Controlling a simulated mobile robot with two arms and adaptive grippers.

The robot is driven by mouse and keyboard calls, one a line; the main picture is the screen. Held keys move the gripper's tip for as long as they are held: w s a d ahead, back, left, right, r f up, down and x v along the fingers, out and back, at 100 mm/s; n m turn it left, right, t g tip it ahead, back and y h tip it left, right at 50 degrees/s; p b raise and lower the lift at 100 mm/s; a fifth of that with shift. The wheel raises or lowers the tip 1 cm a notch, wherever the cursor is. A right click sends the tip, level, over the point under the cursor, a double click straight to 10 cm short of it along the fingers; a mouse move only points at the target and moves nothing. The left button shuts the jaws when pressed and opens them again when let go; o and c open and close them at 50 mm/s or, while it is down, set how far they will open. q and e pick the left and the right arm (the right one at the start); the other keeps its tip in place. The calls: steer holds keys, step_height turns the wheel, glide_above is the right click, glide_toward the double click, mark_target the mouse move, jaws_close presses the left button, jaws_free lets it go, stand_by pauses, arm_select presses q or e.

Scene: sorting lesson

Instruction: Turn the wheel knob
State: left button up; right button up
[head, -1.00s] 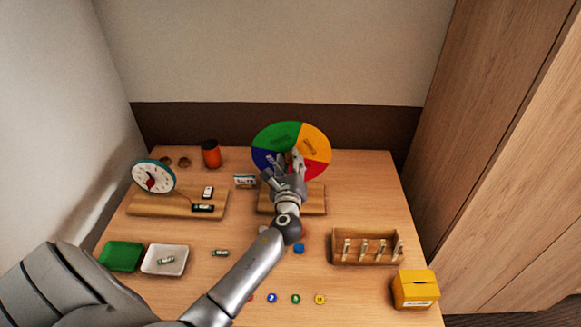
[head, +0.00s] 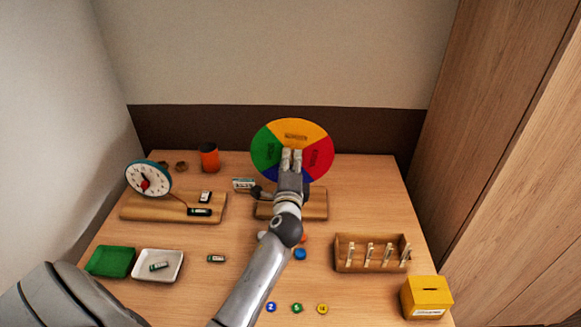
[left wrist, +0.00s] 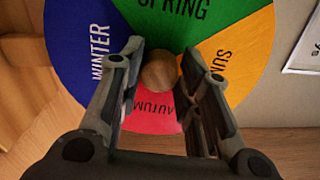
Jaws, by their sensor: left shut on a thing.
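The season wheel (head: 264,150) stands upright on a wooden base (head: 318,205) at the back of the table. In the head view its yellow part is on top, red right, blue at the bottom and green left. The round wooden wheel knob (left wrist: 160,73) sits at its centre in the left wrist view. My left gripper (head: 291,158) reaches the wheel from the front and is shut on the knob, its fingers (left wrist: 164,65) on either side. The gripper hides the knob in the head view. My right gripper is not in view.
A clock (head: 148,178) on a board and an orange cup (head: 209,157) stand left of the wheel. Green (head: 110,262) and white trays (head: 158,265) lie front left. A peg rack (head: 371,254) and yellow box (head: 427,297) stand right. Coloured discs lie in front.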

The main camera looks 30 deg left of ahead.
arm_select(q)
steer(key=shift+f+n, duration=0.15)
steer(key=shift+n, duration=0.55)
steer(key=shift+n+b, duration=0.3)
steer(key=o, duration=1)
steer(key=v, duration=1.2)
